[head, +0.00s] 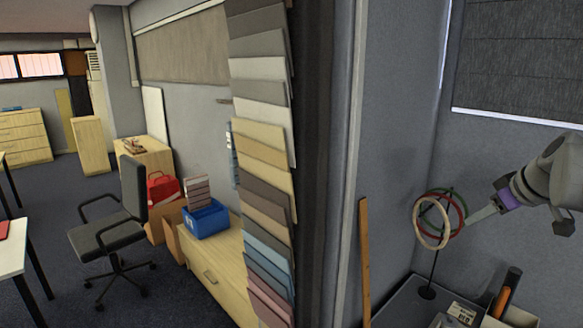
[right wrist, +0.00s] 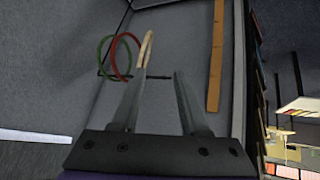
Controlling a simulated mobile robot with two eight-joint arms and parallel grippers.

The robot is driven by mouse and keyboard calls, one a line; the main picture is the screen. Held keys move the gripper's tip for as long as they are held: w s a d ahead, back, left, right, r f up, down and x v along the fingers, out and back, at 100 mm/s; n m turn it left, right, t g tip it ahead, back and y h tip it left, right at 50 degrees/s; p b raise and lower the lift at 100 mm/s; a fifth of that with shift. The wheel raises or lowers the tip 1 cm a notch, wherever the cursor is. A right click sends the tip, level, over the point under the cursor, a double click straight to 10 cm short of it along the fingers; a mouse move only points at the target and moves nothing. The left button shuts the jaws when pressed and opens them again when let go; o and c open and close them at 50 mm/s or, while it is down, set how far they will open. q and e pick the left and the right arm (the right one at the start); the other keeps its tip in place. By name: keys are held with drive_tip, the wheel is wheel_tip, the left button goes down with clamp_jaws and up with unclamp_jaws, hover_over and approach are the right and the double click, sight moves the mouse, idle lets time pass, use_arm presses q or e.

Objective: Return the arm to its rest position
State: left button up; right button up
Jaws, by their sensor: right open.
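My right gripper (head: 472,219) reaches in from the right in the head view. In the right wrist view its two fingers (right wrist: 160,75) stand apart, with nothing between them. A cream ring (head: 416,228), a red ring (head: 463,212) and a green ring (head: 436,190) hang together on a thin dark stand (head: 427,292). The fingertips are close to the rings in the head view. In the right wrist view the cream ring (right wrist: 148,46) shows just beyond the left fingertip; whether they touch I cannot tell. My left gripper is not in view.
A dark tabletop (head: 397,306) carries the stand, a small labelled box (head: 461,313) and dark and orange cylinders (head: 508,289). A wooden strip (head: 364,260) leans on the wall. A column of colour swatches (head: 262,130) stands left. An office chair (head: 118,215) is farther off.

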drive_tip(key=s+a+f+m+g, duration=0.1)
drive_tip(key=s+a+f, duration=0.1)
drive_tip(key=a+f, duration=0.55)
drive_tip(key=s+a+f, duration=0.3)
drive_tip(key=a+f, duration=0.3)
drive_tip(key=a, duration=0.3)
drive_tip(key=s+a+f+m, duration=0.1)
drive_tip(key=s+a+f, duration=0.4)
drive_tip(key=s+f, duration=0.3)
drive_tip(key=s+a+f+m, duration=0.1)
drive_tip(key=s+a+f, duration=0.5)
drive_tip(key=f, duration=0.7)
drive_tip(key=s, duration=0.2)
drive_tip(key=shift+s+f+g, duration=0.2)
drive_tip(key=shift+s+g, duration=0.15)
drive_tip(key=shift+g, duration=0.05)
drive_tip(key=shift+d, duration=0.15)
